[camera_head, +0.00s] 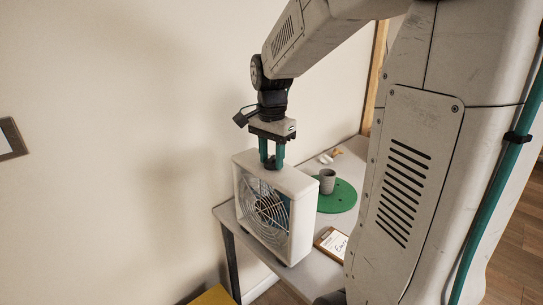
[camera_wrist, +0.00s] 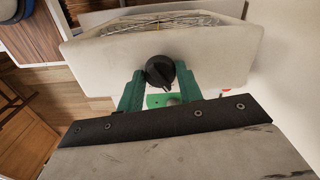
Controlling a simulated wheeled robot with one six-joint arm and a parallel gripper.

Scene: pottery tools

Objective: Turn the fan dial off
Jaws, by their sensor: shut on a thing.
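A white box fan (camera_head: 299,213) stands upright on the table, its round wire grille facing the front left in the head view. Its top panel (camera_wrist: 90,60) fills the upper part of the wrist view. The black fan dial (camera_wrist: 160,71) sits on that panel; its lower edge shows a narrow ridge, and I cannot read its setting. My gripper (camera_head: 271,164) points straight down over the fan top. In the wrist view, my gripper's green fingers (camera_wrist: 160,74) are on either side of the dial, shut on it. The fingers largely hide the dial in the head view.
Behind the fan, a grey cup (camera_head: 327,181) stands on a green round disc (camera_head: 343,198). A clipboard (camera_head: 332,241) lies on the grey table (camera_head: 229,213) to the fan's right. A wall is close on the left. A yellow object (camera_head: 213,296) shows at the bottom edge.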

